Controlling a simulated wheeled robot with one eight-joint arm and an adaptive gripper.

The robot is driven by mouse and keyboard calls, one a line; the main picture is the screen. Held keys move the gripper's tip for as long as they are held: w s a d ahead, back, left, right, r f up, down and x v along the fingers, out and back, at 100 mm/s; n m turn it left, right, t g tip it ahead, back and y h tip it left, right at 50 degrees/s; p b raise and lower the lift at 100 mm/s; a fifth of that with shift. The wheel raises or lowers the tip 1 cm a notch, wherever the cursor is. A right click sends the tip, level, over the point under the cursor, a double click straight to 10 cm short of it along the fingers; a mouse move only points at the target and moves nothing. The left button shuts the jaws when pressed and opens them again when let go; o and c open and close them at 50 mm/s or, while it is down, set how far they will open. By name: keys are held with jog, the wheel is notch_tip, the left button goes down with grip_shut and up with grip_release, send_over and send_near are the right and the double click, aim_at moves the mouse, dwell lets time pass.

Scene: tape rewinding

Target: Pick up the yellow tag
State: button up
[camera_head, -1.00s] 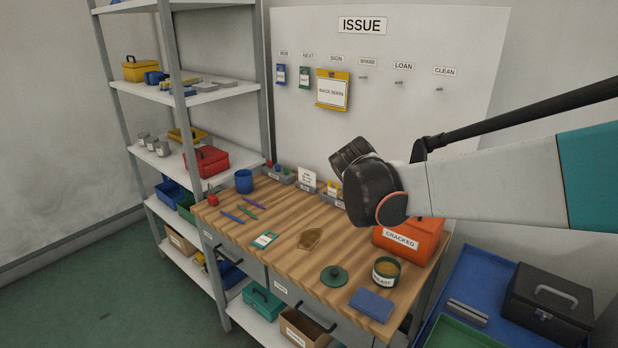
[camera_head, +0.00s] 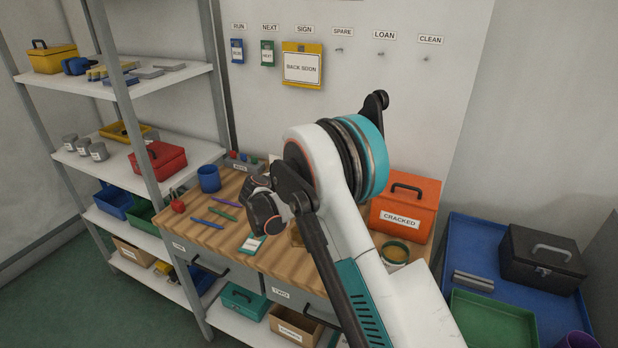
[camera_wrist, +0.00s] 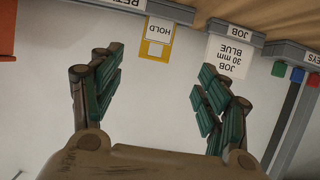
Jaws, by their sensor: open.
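The yellow tag (camera_wrist: 158,38), with a white label reading HOLD, shows upside down at the top middle of the wrist view. It stands at a grey holder (camera_wrist: 172,11) whose label is partly cut off. My gripper (camera_wrist: 158,72) is open and empty, its two green-padded fingers spread to either side below the tag in the picture. The tag is apart from both fingers. In the head view my gripper (camera_head: 262,207) is over the workbench (camera_head: 205,235), and my arm hides the tag there.
A white JOB card (camera_wrist: 232,50) stands right of the tag in the wrist view. The orange CRACKED box (camera_head: 405,207) stands at the bench's right. A blue cup (camera_head: 209,179) stands at the back left. A yellow BACK SOON sign (camera_head: 302,66) hangs on the board.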

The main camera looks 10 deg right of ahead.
jog(key=b+x, duration=0.2)
jog(key=x, duration=0.6)
jog(key=shift+w+d+f, duration=0.1)
jog(key=shift+w+d, duration=0.1)
jog(key=shift+w, duration=0.05)
jog(key=b+x, duration=0.1)
jog(key=x, duration=0.1)
jog(key=b+x, duration=0.1)
jog(key=x, duration=0.2)
jog(key=shift+s+d+f, duration=0.15)
jog(key=shift+d+f, duration=0.05)
jog(key=shift+f, duration=0.05)
jog(key=shift+r, duration=0.1)
jog(key=c, duration=0.9)
